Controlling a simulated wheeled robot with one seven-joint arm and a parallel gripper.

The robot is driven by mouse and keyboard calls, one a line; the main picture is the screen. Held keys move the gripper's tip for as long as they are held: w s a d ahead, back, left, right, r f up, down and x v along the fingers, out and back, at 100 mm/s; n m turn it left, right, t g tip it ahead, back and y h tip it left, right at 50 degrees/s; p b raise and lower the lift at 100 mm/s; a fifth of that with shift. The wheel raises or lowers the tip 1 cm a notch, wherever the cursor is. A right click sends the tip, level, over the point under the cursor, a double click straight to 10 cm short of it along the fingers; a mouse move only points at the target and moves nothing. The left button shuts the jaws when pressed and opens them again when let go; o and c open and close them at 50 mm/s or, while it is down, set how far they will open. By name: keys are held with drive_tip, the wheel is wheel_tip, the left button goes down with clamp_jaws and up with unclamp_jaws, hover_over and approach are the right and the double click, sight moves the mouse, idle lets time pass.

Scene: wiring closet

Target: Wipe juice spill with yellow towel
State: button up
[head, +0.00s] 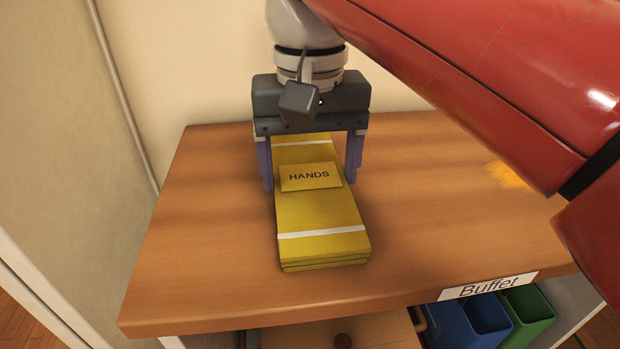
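A folded yellow towel (318,213) with white stripes and a "HANDS" label lies on the wooden buffet top (205,240). My gripper (311,180) points down over the far half of the towel, one purple finger on each side of it. An orange-yellow juice spill (508,175) shows on the top at the right, partly hidden by my red arm.
A "Buffet" label (488,286) is on the front edge. Below it are a blue bin (468,324) and a green bin (528,310). A wall stands behind the top. The wood left of the towel is clear.

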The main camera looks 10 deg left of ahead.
sight(310, 178)
drive_tip(key=shift+c, duration=0.3)
drive_tip(key=shift+r+p, duration=2.55)
drive_tip(key=shift+p, duration=0.05)
